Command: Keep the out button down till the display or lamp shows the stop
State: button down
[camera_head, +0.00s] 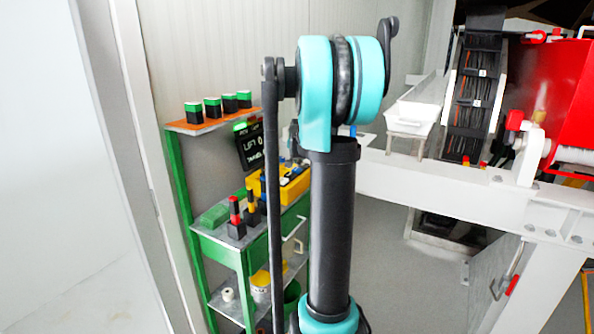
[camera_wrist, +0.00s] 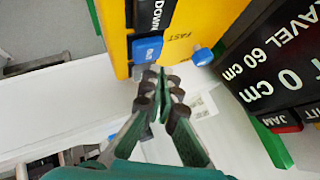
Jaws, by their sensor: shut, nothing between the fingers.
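In the wrist view a yellow control box (camera_wrist: 185,22) carries a blue button (camera_wrist: 148,49) with small blurred lettering, below a black DOWN button (camera_wrist: 153,14). My gripper (camera_wrist: 161,78) is shut and empty, its fingertips just below the blue button; I cannot tell whether they touch it or whether it is pressed. The dark display (camera_wrist: 268,62) at right reads "TRAVEL 60 cm" and "0 cm". A dark red lamp marked JAM (camera_wrist: 284,122) sits under it, with another label partly cut off. In the head view, the display (camera_head: 249,146) reads "LIFT 0"; my arm hides my gripper.
A blue knob (camera_wrist: 202,57) marked FAST sits beside the blue button. The head view shows a green shelf unit (camera_head: 180,190) with several green-topped blocks (camera_head: 212,107) and red and yellow-topped pieces (camera_head: 236,218). A white machine frame (camera_head: 450,187) stands at right; the floor between is clear.

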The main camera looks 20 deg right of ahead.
jog(key=shift+r, duration=2.4)
jog(key=shift+s, duration=0.1)
